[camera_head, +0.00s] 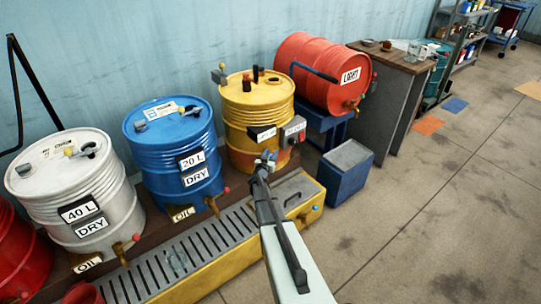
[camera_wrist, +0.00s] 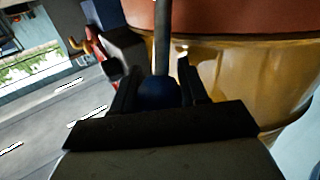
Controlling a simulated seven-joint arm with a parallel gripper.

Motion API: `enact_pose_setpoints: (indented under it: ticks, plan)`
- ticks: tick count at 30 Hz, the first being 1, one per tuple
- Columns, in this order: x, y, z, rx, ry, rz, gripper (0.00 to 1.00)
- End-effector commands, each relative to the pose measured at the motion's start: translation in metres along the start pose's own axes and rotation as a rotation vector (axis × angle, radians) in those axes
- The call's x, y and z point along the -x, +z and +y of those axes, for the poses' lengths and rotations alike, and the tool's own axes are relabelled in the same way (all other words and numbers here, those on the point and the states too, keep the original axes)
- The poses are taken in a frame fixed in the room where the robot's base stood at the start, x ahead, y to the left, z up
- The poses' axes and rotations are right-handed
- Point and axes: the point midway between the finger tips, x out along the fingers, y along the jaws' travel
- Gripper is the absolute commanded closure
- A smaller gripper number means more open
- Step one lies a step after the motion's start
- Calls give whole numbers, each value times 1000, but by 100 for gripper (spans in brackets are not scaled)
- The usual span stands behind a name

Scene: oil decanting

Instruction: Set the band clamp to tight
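My gripper (camera_head: 268,157) is low in front of the yellow drum (camera_head: 258,98), left of a small red-marked part with a label (camera_head: 295,128) whose text I cannot read surely. In the wrist view a dark blue ball knob (camera_wrist: 158,92) sits between my fingers, which appear shut on it. A grey rod (camera_wrist: 162,45) runs from the knob up the picture, in front of the yellow drum (camera_wrist: 250,85). The knob and rod look like a lever handle. The band clamp itself is not clearly made out; my gripper hides part of this area.
A blue drum (camera_head: 170,140) and white drum (camera_head: 75,180) stand left, above a yellow grated tray (camera_head: 205,245). A red barrel (camera_head: 325,65) lies on a stand behind right. A blue bin (camera_head: 345,175) stands right of my arm.

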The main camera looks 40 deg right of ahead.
Motion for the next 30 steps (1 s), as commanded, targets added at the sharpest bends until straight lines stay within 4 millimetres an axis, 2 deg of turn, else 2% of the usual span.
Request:
enact_pose_setpoints:
  ticks: [1,10,22,30]
  plan:
    - [0,0,0,0,0,0,72]
    - [0,0,0,0,0,0,100]
    - [3,1,-2,19,1,28,100]
    - [12,6,-10,111,6,157,100]
